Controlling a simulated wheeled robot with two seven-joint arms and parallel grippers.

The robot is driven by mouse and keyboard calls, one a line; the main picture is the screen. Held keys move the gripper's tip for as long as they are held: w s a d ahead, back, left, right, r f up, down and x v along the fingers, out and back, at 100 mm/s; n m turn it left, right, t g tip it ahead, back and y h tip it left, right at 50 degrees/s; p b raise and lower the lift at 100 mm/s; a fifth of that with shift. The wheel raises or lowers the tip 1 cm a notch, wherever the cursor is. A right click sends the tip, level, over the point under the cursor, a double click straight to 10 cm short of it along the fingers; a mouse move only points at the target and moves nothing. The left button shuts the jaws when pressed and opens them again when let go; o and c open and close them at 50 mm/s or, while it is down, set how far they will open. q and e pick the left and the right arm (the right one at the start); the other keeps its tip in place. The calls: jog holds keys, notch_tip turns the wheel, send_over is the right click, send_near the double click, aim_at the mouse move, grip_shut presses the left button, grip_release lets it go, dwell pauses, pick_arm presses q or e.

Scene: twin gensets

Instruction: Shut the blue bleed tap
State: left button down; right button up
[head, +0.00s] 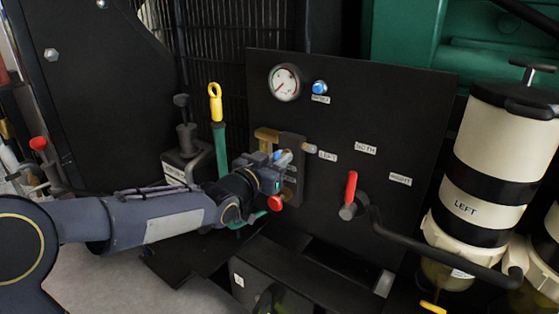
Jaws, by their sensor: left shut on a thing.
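The blue bleed tap (284,159) is at the left side of the black panel, beside a brass-coloured fitting. Only a small light-blue part of it shows; the rest is hidden by my gripper. My left gripper (276,168) reaches in from the left and is shut on the tap. The exact angle of the tap handle cannot be told. My right gripper is not in view.
The black panel (420,110) carries a gauge (284,83), a blue button (319,87) and a red-handled lever (351,187). A red knob (275,203) sits just below my gripper. A yellow-ringed dipstick (215,101) stands left; cream filter canisters (500,150) stand right.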

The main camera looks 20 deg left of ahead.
pick_arm(q)
jog(key=m+b, duration=0.4)
jog(key=shift+f+m, duration=0.1)
jog(key=shift+m, duration=0.2)
jog(key=m+b, duration=0.1)
jog(key=m, duration=0.1)
jog(key=shift+m+b, duration=0.3)
jog(key=shift+b, duration=0.1)
jog(key=m+b, duration=0.2)
jog(key=m, duration=0.1)
jog(key=shift+m, duration=0.3)
jog(key=m+b, duration=0.2)
jog(key=m, duration=0.4)
jog(key=m+b, duration=0.1)
jog(key=m, duration=0.5)
jog(key=c, duration=1.4)
grip_release()
